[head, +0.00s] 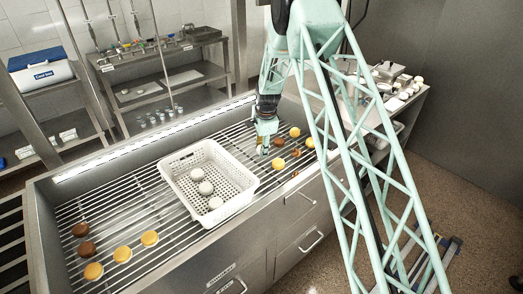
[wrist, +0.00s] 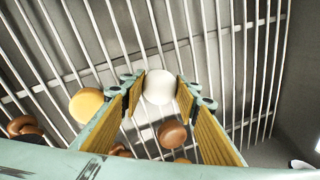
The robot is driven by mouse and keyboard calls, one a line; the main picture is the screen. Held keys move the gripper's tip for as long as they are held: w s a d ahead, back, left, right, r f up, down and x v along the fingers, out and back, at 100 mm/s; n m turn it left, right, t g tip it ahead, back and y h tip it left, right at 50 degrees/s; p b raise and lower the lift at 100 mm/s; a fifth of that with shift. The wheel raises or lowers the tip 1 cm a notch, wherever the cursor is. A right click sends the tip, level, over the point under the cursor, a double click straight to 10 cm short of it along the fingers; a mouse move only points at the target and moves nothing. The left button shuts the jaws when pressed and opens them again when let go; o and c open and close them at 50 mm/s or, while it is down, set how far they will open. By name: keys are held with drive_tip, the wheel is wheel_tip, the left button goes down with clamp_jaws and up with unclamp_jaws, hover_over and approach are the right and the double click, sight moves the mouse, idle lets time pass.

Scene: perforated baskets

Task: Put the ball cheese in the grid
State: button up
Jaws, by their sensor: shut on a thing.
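My gripper (head: 264,146) is over the bar grid (head: 130,205), just right of the white perforated basket (head: 246,188). In the wrist view its two yellow-padded fingers (wrist: 158,90) are shut on a white ball cheese (wrist: 159,87). Bars of the grid (wrist: 110,35) show behind the cheese. In the head view the held cheese shows only as a small pale patch at the fingertips.
Yellow (head: 278,163) and brown balls lie on the grid right of my gripper. In the wrist view a yellow ball (wrist: 86,104) and a brown ball (wrist: 172,133) are close to the fingers. More yellow (head: 122,254) and brown balls (head: 87,248) lie at the grid's left end.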

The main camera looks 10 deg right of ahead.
drive_tip(key=shift+f, duration=0.25)
drive_tip(key=o, duration=0.9)
drive_tip(key=shift+r, duration=0.2)
drive_tip(key=shift+p+v, duration=0.8)
drive_tip(key=shift+v, duration=5.2)
drive_tip(key=shift+r, duration=0.1)
